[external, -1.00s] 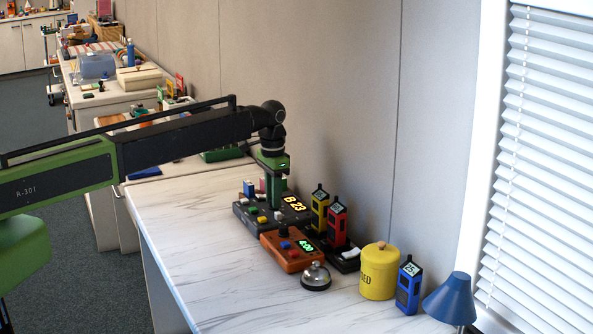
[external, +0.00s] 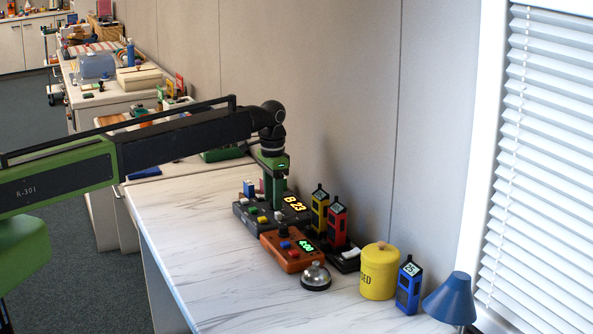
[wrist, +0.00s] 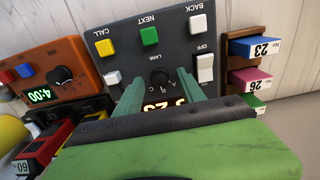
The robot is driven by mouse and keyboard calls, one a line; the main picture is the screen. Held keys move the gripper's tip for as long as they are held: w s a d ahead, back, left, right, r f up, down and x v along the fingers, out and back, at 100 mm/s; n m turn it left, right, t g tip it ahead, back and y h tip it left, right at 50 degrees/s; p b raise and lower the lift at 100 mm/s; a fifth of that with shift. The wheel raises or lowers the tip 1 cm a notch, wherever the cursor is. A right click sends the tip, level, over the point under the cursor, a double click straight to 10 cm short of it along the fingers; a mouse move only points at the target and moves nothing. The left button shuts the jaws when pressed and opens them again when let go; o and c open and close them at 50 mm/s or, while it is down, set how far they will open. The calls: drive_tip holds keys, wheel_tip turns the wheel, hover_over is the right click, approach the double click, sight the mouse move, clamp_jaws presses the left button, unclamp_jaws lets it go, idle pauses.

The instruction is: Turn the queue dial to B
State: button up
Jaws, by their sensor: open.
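The dark grey queue box (external: 241,218) stands on the marble-patterned counter and has a lit yellow display (external: 297,204) reading B 23. In the wrist view, its black dial (wrist: 159,77) is labelled LANE, with letters A, B and C below it. The dial's pointer setting is too small to tell. My gripper (wrist: 167,90) is open and points down over the box, its two green fingers on either side of the dial's lower part. I cannot tell whether they touch it. In the external view, my gripper (external: 275,208) hides the dial.
An orange timer box (external: 293,251) reading 4:00 sits beside the queue box, with a bell (external: 316,277) in front. Yellow and red pagers (external: 338,224) stand in a black base. A yellow tin (external: 379,271), blue pager (external: 408,286) and blue lamp (external: 451,300) are farther right. The counter's left side is clear.

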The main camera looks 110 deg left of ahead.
drive_tip(key=shift+r, duration=0.1)
wheel_tip(320, 180, up, 17)
drive_tip(key=p, duration=1.7)
